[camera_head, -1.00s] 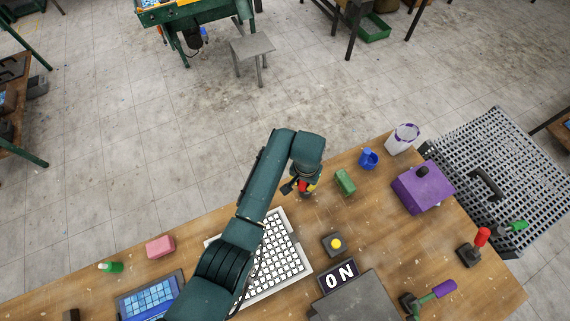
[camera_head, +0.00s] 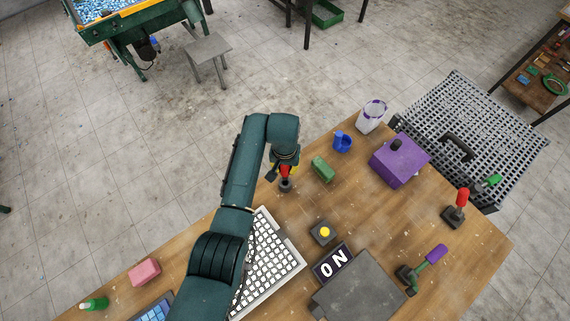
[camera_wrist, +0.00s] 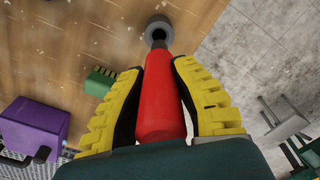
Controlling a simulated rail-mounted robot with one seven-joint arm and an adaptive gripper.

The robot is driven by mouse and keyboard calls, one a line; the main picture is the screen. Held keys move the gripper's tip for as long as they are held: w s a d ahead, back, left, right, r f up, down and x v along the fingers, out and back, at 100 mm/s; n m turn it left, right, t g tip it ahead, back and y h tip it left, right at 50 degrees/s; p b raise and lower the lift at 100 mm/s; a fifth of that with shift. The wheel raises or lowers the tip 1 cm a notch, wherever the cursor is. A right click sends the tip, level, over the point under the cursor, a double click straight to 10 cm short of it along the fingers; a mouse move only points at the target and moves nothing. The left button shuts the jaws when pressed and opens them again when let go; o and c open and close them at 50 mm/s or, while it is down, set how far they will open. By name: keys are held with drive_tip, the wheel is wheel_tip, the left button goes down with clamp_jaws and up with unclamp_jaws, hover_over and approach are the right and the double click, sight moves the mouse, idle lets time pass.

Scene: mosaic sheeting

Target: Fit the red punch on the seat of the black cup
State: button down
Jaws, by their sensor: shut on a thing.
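The red punch (camera_wrist: 158,95) is clamped between the yellow-and-black fingers of my gripper (camera_wrist: 158,72). In the head view, the punch (camera_head: 285,171) hangs below my gripper, over the wooden table's far edge. The black cup (camera_head: 286,187) stands upright on the table directly below it. In the wrist view, the cup (camera_wrist: 151,22) is a dark grey ring with a black opening. The punch's narrow grey tip lies across the near side of that opening. I cannot tell whether the tip is inside the cup or just above it. The seat is hidden.
A green block (camera_head: 323,169) stands right of the cup, with a blue cup (camera_head: 342,142) and a purple box (camera_head: 399,160) beyond.

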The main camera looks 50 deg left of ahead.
sight(285, 178)
drive_tip(key=shift+f+b, duration=0.85)
drive_tip(key=shift+f, duration=0.7)
drive_tip(key=shift+f, duration=0.15)
drive_tip(key=shift+f+b, duration=2.2)
drive_tip(key=shift+f, duration=0.45)
drive_tip(key=c, duration=0.9)
unclamp_jaws()
drive_tip(key=r, duration=1.2)
drive_tip(key=shift+s+d, duration=0.15)
drive_tip(key=shift+s, duration=0.05)
